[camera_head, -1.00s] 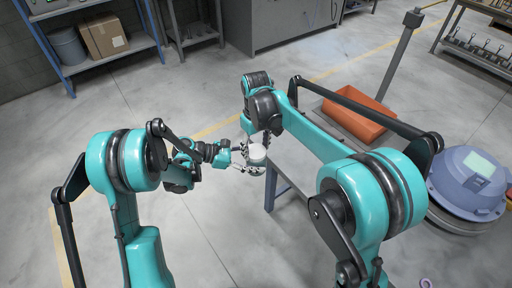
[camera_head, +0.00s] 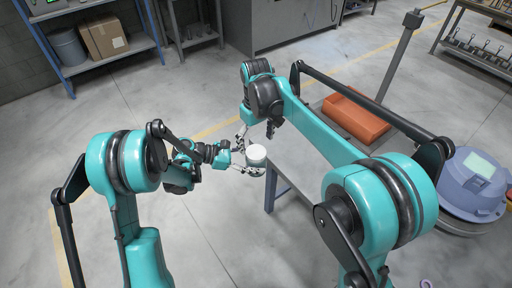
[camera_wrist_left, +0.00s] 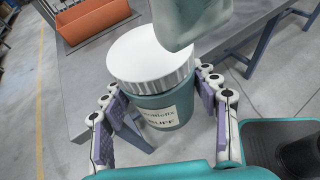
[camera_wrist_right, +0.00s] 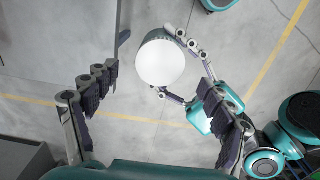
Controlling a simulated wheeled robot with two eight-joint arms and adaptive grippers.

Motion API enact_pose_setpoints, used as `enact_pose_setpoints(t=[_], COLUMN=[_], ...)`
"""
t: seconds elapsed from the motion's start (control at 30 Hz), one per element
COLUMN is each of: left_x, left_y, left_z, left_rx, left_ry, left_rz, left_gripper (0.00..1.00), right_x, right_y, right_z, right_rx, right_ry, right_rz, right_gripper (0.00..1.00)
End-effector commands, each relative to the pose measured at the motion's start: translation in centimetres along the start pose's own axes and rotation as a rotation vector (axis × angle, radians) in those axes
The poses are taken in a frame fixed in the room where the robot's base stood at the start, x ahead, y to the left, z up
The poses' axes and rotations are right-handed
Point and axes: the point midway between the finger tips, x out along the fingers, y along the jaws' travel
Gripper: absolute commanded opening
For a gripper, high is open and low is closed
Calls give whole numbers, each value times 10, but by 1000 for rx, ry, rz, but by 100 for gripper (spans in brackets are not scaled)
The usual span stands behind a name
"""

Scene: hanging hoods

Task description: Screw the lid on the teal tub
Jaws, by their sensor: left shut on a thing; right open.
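The teal tub (camera_wrist_left: 165,112) with a printed label is upright in my left gripper (camera_wrist_left: 163,105), whose padded fingers close on its sides. The white ribbed lid (camera_wrist_left: 150,55) sits on top of the tub. I cannot tell how tight it is. In the head view the lid (camera_head: 255,154) shows at the end of the left arm, beside the table corner, with the left gripper (camera_head: 243,162) around the tub. My right gripper (camera_head: 271,130) is apart from the lid. In the right wrist view the right gripper (camera_wrist_right: 152,85) is open and empty, with the lid (camera_wrist_right: 160,63) beyond its fingers.
A grey table (camera_head: 283,188) stands right of the tub, with an orange bin (camera_head: 356,117) on it. A blue-grey rounded machine (camera_head: 468,182) is at the right. A blue shelf (camera_head: 110,58) with a cardboard box (camera_head: 105,37) stands far left. The floor between is clear.

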Motion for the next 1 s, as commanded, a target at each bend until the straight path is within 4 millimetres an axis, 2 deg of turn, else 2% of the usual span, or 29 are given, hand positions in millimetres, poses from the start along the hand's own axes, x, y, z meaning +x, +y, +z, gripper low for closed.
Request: enact_pose_setpoints(t=[0.03, 0.2, 0.4, 0.6, 1.0], left_x=[0, 0, 0, 0, 0], left_y=[0, 0, 0, 0, 0], left_z=[1, 0, 0, 0, 0], left_rx=[0, 0, 0, 0, 0], left_ry=[-1, -1, -1, -1, -1], left_rz=[0, 0, 0, 0, 0], left_gripper=[0, 0, 0, 0, 0], right_x=[-12, -48, -74, -81, -81], right_y=[0, 0, 0, 0, 0], right_z=[0, 0, 0, 0, 0], right_rx=[0, 0, 0, 0, 0], right_ry=[0, 0, 0, 0, 0], right_rz=[0, 0, 0, 0, 0], right_gripper=[83, 83, 83, 83, 83])
